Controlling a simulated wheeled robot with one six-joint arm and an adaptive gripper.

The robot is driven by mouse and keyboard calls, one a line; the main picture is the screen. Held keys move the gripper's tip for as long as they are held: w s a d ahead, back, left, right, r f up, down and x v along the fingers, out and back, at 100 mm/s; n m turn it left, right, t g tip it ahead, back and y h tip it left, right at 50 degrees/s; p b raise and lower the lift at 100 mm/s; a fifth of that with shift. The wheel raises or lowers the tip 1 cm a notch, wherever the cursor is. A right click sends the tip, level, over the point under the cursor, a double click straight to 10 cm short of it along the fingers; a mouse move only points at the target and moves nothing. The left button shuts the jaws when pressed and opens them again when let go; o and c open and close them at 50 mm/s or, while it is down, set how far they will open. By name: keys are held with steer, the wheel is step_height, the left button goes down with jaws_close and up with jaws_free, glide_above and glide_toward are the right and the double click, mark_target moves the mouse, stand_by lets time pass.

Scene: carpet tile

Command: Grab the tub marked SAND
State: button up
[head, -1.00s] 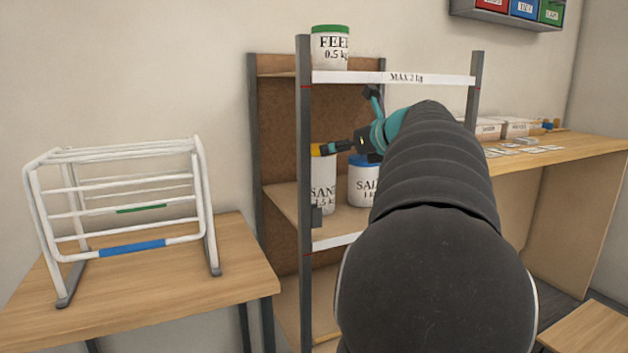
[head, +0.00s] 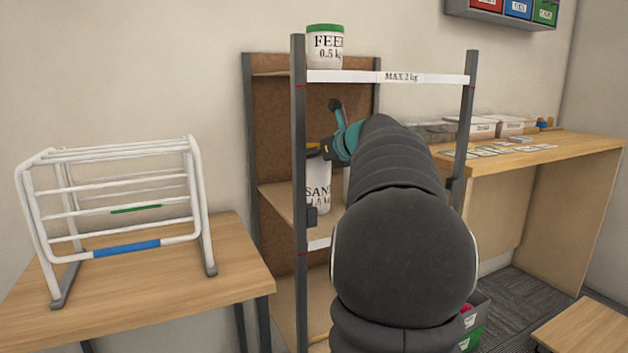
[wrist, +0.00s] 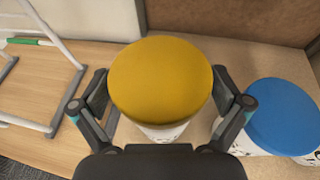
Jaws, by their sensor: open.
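The tub marked SAND (head: 318,190) stands on the middle shelf, white with a yellow lid. In the wrist view its yellow lid (wrist: 161,75) fills the space between the two fingers of my gripper (wrist: 162,105). The fingers are apart, one on each side of the tub, and I cannot tell whether either touches it. In the head view my gripper (head: 322,151) is at the height of the tub's top, partly behind the left front post. A tub with a blue lid (wrist: 283,115) stands to the right; my arm mostly hides it in the head view.
The grey front post (head: 299,200) is close to my gripper. A white rack (head: 115,215) stands on the left table.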

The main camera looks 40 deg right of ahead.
steer(key=c, duration=1.5)
steer(key=shift+r, duration=0.2)
steer(key=shift+c, duration=0.9)
